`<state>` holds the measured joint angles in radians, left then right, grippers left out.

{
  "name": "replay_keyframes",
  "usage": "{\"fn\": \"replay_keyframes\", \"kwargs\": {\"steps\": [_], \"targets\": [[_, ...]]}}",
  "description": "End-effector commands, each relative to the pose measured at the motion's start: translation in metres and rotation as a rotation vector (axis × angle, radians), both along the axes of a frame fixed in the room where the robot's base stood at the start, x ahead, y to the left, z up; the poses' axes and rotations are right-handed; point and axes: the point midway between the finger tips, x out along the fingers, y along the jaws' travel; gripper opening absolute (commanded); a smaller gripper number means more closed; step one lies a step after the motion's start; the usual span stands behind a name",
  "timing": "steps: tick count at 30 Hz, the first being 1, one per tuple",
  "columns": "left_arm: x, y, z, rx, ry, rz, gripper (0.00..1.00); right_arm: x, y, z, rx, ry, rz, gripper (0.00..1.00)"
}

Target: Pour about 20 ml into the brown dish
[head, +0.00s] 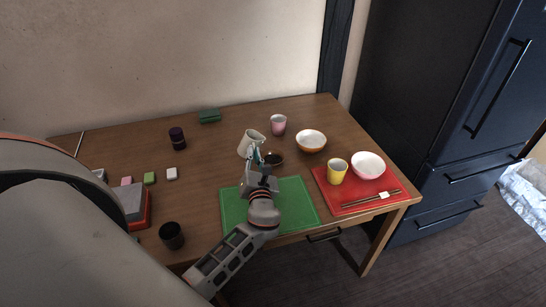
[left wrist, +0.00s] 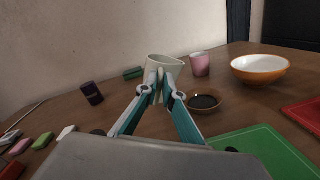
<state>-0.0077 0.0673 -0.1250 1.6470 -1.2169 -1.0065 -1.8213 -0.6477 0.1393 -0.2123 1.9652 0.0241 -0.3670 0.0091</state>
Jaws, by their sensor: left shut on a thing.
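In the left wrist view, the fingers (left wrist: 159,88) meet on the near side of the jug (left wrist: 165,66), whose spout points right. The jug looks at most slightly tilted, and no stream shows. The brown dish (head: 273,159) sits on the table just right of the gripper. It also shows in the left wrist view (left wrist: 204,109), to the right of the fingers, with a dark inside. I cannot tell whether that is liquid. My right gripper is not in view.
A pink cup (head: 278,126) and an orange-sided bowl (head: 311,142) stand behind and right of the dish. A red mat (head: 348,205) holds a yellow cup (head: 337,172), white bowl (head: 368,166) and chopsticks. A purple jar (head: 177,138) stands left; a dark cup (head: 171,236) stands front left.

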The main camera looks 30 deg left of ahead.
Motion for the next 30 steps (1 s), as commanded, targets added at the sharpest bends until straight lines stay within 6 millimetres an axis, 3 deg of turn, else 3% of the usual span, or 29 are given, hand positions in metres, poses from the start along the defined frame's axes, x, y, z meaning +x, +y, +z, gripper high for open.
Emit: {"fn": "replay_keyframes", "kwargs": {"steps": [6, 30], "targets": [[-0.0007, 0.0007, -0.0031, -0.021, -0.019, 0.000, 0.00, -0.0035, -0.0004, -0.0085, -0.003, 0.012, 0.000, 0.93], [-0.0005, 0.0006, -0.0029, -0.019, -0.017, 0.000, 0.00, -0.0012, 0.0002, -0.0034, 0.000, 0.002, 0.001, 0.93]]}}
